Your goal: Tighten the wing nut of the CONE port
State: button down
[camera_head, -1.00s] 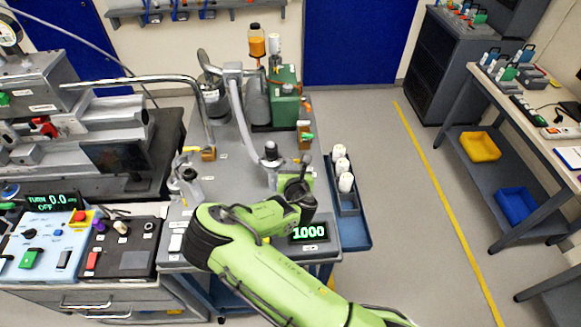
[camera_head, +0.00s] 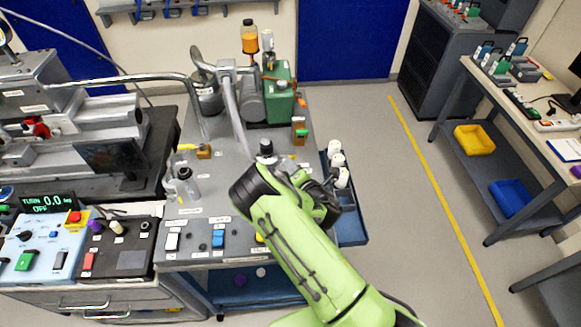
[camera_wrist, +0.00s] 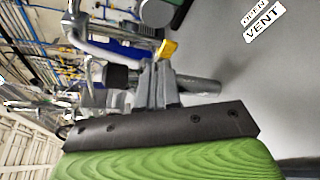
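The grey pump cart (camera_head: 215,150) carries metal fittings. A dark-topped upright fitting (camera_head: 266,150) stands near its middle, and a silver fitting (camera_head: 187,182) stands at its left. I cannot make out the CONE label or a wing nut.
A blue side tray (camera_head: 350,228) with white-capped bottles (camera_head: 337,160) hangs on the cart's right. A green pump (camera_head: 280,98) stands behind. Control boxes (camera_head: 130,240) are at left. An OPEN VENT label (camera_wrist: 263,22) shows in the wrist view. The floor right of the cart is clear.

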notch_tip(320, 180, down, 2)
jog(key=m+t+b, duration=0.1)
jog(key=m+b, duration=0.2)
jog(key=b, duration=0.1)
jog(key=m+t+y+b, duration=0.1)
jog(key=m+b, duration=0.2)
jog(key=b, duration=0.1)
jog(key=m+t+b, duration=0.1)
jog(key=m+b, duration=0.3)
jog(key=shift+f+t+y, duration=0.1)
jog(key=shift+t+y, duration=0.2)
jog(key=shift+m, duration=0.3)
jog(key=c, duration=1.6)
grip_release()
